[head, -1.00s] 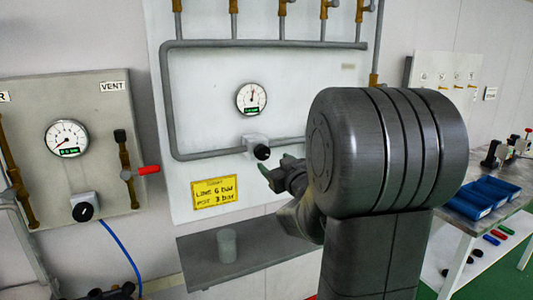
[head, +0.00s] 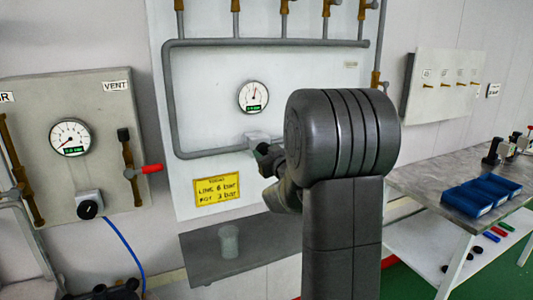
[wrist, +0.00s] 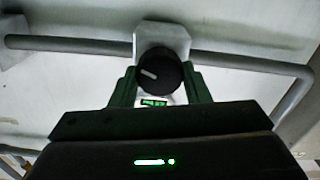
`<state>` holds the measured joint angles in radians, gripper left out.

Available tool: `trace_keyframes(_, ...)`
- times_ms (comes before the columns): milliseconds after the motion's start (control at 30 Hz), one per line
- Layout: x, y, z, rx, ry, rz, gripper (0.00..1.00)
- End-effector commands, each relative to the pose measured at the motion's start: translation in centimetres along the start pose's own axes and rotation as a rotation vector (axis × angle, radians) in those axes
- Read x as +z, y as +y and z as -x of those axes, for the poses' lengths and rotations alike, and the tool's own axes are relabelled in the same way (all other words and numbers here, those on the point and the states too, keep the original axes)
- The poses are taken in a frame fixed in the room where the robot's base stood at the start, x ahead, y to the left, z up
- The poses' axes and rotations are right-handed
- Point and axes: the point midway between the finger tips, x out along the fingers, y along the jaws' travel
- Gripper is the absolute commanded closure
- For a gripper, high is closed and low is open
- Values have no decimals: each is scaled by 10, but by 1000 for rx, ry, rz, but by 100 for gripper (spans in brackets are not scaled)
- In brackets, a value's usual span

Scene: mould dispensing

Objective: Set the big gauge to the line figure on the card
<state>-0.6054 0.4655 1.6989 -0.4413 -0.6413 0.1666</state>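The big gauge (head: 253,97) is a round white dial on the middle panel. Its needle points nearly straight up; its small green readout is too small to read. The yellow card (head: 217,190) on the panel below seems to say line 6 bar, pot 3 bar. A black knob (wrist: 160,68) with a white mark sits on a pale block (wrist: 162,38) on the grey pipe. The mark points left and slightly up. In the head view my gripper (head: 268,155) partly hides the block.
A shelf with a pale cylinder (head: 229,241) is below the card. A workbench with blue bins (head: 480,195) stands at right.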

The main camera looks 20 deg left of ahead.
Motion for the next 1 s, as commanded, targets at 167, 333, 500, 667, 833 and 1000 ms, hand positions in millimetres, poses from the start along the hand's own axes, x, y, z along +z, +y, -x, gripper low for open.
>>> trace_keyframes(167, 0, 0, 0, 0, 0, 0, 80)
trace_keyframes(333, 0, 0, 0, 0, 0, -16, 80)
trace_keyframes(500, 0, 0, 0, 0, 0, -81, 80)
trace_keyframes(667, 0, 0, 0, 0, 0, -189, 80)
trace_keyframes(833, 0, 1, 0, 0, -1, -323, 80)
trace_keyframes(1000, 0, 1, 0, 0, -2, -449, 80)
